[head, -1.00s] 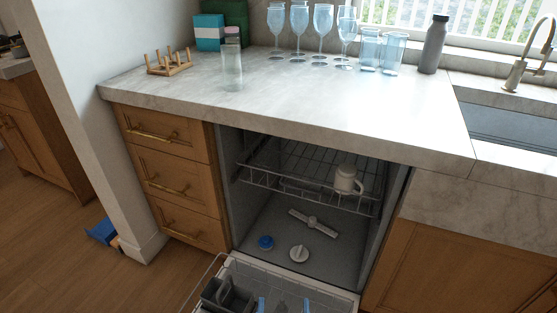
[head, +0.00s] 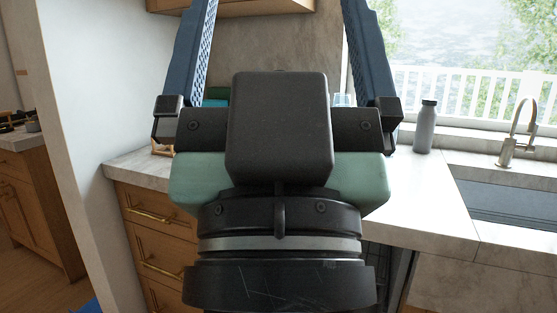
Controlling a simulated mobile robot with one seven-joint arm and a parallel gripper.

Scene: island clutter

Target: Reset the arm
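My gripper (head: 280,22) fills the middle of the head view, raised in front of the counter. Its two blue fingers stand wide apart and point up, and their tips run past the top edge. I see nothing held between them; only the wall and a wooden cabinet edge show there. The black and green gripper body hides much of the counter and most of the dishwasher.
The stone counter (head: 434,215) runs behind my gripper. A grey bottle (head: 424,128) stands on it at the right, near the tap (head: 517,132) and sink (head: 515,204). Wooden drawers (head: 152,208) are at the left, beside a white wall end (head: 75,110).

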